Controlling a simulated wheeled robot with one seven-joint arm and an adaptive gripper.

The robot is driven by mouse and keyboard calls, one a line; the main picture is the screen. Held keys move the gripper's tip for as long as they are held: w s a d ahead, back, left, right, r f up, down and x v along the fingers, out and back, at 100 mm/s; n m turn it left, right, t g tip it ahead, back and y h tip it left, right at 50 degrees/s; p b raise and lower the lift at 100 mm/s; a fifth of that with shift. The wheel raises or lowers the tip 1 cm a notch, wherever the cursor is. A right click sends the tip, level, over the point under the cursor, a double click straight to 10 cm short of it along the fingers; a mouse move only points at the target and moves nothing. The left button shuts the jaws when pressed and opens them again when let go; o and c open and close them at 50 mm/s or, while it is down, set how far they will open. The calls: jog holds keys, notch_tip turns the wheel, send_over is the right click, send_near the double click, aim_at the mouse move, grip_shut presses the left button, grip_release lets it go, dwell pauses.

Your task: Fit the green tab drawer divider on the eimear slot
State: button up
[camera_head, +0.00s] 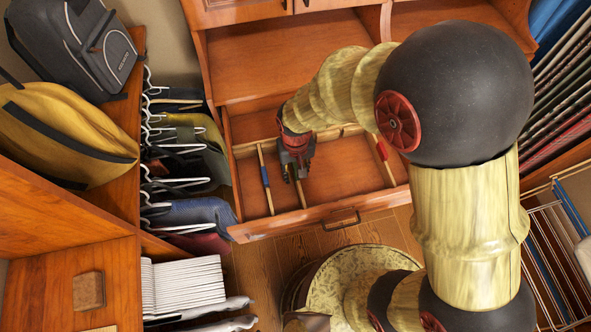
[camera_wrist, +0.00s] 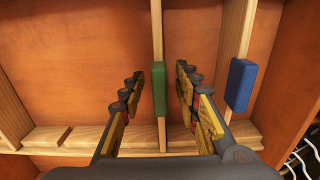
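The green tab drawer divider is a thin pale wooden strip with a green tab (camera_wrist: 159,88), in the middle of the wrist view. It runs lengthwise towards a notched wooden rail (camera_wrist: 75,140) at the bottom of that view. My gripper (camera_wrist: 159,74) is open, with one finger on each side of the green tab and visible gaps between. In the head view my gripper (camera_head: 296,172) is down in the open drawer (camera_head: 345,187) and hides the green tab. I cannot make out any label that marks the eimear slot.
A divider with a blue tab (camera_wrist: 241,85) stands right of my gripper in the wrist view; the blue tab (camera_head: 264,176) is left in the head view. A red tab (camera_head: 382,151) is on the right. Hanging clothes (camera_head: 195,215) are close to the drawer's left.

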notch_tip(320, 180, up, 12)
dwell(0.6)
dwell(0.5)
jog(key=shift+s, duration=0.15)
jog(key=s+d+r+m+t+b, duration=0.1)
jog(key=s+d+r+b, duration=0.3)
jog(key=d, duration=0.6)
jog(key=s+d+r+m+t+b, duration=0.2)
jog(key=s+d+r+t+b, duration=0.2)
jog(key=d, duration=0.6)
notch_tip(320, 180, up, 2)
jog(key=shift+s+d+r+t, duration=0.1)
jog(key=shift+s+d+t, duration=0.25)
jog(key=shift+s, duration=0.3)
